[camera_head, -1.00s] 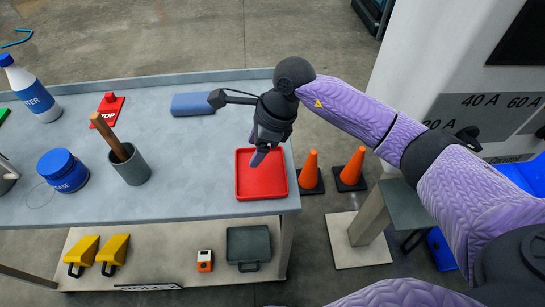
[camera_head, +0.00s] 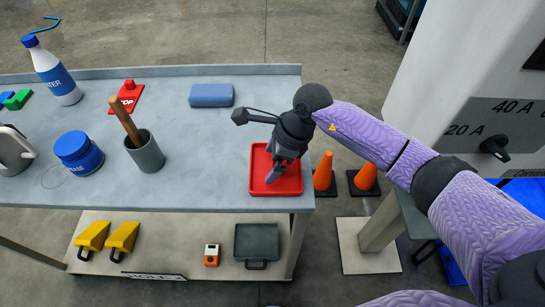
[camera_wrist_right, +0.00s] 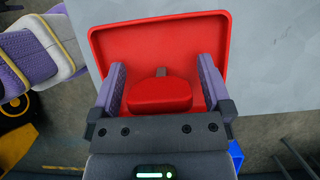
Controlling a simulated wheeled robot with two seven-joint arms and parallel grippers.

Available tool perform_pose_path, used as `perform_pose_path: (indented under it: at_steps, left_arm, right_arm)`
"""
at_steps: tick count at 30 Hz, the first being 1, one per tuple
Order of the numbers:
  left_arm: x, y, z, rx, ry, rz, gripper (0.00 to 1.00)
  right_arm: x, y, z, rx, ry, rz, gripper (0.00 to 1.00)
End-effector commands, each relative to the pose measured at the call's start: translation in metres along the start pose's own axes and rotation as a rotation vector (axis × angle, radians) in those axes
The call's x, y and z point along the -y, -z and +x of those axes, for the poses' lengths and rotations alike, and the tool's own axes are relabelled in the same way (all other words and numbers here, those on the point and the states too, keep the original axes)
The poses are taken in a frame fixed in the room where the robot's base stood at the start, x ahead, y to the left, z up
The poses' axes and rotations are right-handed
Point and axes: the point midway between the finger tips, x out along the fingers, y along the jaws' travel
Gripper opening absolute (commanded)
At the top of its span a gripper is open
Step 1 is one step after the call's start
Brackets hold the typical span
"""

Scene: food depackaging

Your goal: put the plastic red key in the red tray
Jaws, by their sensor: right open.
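The red tray (camera_head: 294,187) lies at the right end of the grey table in the head view. It also fills the upper middle of the right wrist view (camera_wrist_right: 130,42). The red plastic key (camera_wrist_right: 160,94) shows in the wrist view between my right gripper's fingers, against the tray floor, with its rounded end towards the gripper. My right gripper (camera_head: 276,172) points down into the tray in the head view. In the wrist view, its two purple fingers (camera_wrist_right: 162,68) are apart on either side of the key. The key is hidden in the head view. My left gripper is out of view.
A red STOP piece (camera_head: 127,97), a blue block (camera_head: 211,95), a grey cup (camera_head: 149,155) with a wooden handle, a blue jar (camera_head: 78,152) and a water bottle (camera_head: 56,75) stand left of the tray. Orange cones (camera_head: 324,172) stand on the floor to the right.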

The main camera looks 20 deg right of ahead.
Motion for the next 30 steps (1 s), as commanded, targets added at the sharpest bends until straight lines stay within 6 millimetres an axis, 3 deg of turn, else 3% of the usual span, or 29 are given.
perform_pose_path:
  at_steps: [4, 12, 15, 20, 30]
  left_arm:
    - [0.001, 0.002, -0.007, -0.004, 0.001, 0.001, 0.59]
    - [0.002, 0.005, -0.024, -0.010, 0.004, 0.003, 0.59]
    - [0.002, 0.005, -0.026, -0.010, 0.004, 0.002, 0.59]
    - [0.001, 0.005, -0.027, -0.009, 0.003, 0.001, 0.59]
    - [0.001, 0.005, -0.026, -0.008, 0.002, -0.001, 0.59]
  right_arm:
    - [0.001, -0.002, -0.017, 0.000, 0.003, -0.001, 1.00]
    - [0.001, -0.002, -0.092, 0.000, 0.004, 0.000, 1.00]
    - [0.001, -0.002, -0.111, -0.001, 0.003, -0.001, 1.00]
    - [0.000, -0.001, -0.123, 0.000, 0.000, 0.000, 1.00]
    - [0.000, -0.001, -0.123, 0.000, 0.000, 0.000, 1.00]
